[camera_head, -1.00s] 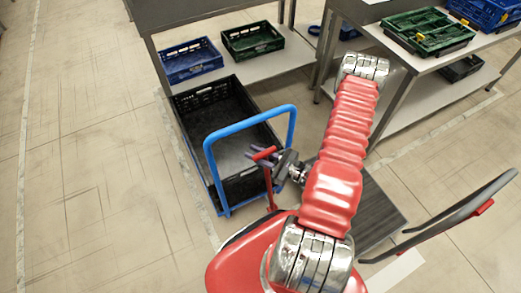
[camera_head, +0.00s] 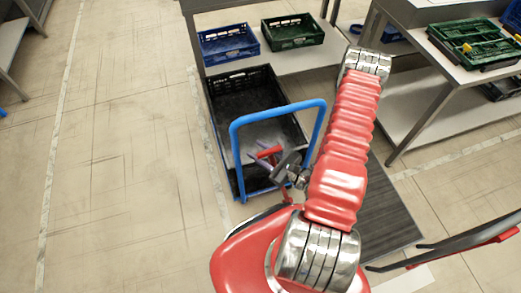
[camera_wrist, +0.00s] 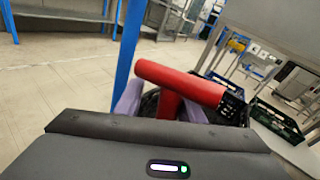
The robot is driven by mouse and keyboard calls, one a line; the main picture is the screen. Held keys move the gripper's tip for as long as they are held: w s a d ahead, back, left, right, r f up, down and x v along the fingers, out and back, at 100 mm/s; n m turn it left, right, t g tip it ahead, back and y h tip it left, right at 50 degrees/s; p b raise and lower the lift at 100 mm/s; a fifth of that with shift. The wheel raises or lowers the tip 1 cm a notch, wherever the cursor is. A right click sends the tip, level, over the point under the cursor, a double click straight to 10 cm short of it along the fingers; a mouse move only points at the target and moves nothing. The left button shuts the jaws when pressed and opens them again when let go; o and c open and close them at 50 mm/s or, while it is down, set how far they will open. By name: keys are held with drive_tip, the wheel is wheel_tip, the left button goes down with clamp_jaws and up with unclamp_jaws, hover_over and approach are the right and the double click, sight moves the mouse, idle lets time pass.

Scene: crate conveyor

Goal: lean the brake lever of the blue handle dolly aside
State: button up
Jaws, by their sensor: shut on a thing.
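The dolly with the blue handle (camera_head: 277,109) stands in front of my arm and carries a black crate (camera_head: 212,101). Its red brake lever (camera_head: 268,152) has a crossbar on top and rises near the handle, at my side of the crate. My gripper (camera_head: 273,163) is shut on the lever just below the crossbar. In the wrist view the red crossbar (camera_wrist: 180,83) lies across and above the purple fingers, with the stem between them. The lever's top leans left of its foot in the head view. Part of the stem is hidden by my gripper.
A blue crate (camera_head: 229,43) and a green crate (camera_head: 292,31) sit on a low shelf behind the dolly. A table with green crates (camera_head: 474,42) stands at the right. The floor (camera_head: 130,160) left of the dolly is clear.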

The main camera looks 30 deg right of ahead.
drive_tip(key=shift+o, duration=1.4)
drive_tip(key=shift+d, duration=0.1)
drive_tip(key=shift+s, duration=0.1)
drive_tip(key=shift+s+d, duration=0.25)
drive_tip(key=shift+s, duration=0.1)
drive_tip(key=v, duration=1.3)
drive_tip(key=shift+a, duration=0.2)
